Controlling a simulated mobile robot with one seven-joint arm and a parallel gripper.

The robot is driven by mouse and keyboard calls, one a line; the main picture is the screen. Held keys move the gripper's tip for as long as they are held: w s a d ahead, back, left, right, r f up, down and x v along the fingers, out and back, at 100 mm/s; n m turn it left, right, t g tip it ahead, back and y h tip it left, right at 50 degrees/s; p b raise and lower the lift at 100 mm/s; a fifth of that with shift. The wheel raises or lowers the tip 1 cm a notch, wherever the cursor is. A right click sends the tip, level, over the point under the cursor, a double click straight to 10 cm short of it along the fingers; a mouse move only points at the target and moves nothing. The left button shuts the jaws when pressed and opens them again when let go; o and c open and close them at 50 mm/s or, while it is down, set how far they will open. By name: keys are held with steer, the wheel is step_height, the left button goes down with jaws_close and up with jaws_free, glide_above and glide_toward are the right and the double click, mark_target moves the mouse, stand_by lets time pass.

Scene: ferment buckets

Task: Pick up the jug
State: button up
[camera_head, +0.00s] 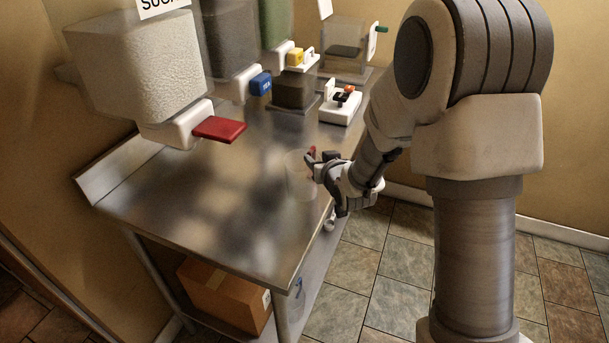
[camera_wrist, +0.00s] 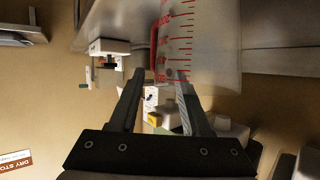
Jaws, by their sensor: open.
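The jug (camera_head: 299,180) is clear and stands upright on the steel table near its right edge. In the wrist view the jug (camera_wrist: 212,45) shows red measuring marks and a red strip along its left side. My gripper (camera_head: 318,165) is right at the jug's right side in the head view and hides part of it. In the wrist view my gripper (camera_wrist: 160,82) is open, with the right fingertip overlapping the jug's near end and the left fingertip beside it. I cannot tell whether either finger touches the jug.
The steel table (camera_head: 235,220) is clear in front of the jug. Bulk dispensers with a red lever (camera_head: 219,129), a blue lever (camera_head: 260,84) and a yellow lever (camera_head: 295,57) overhang its back. A white scale-like device (camera_head: 341,108) stands behind the jug. A cardboard box (camera_head: 222,296) sits below.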

jaws_close()
stand_by(1.4)
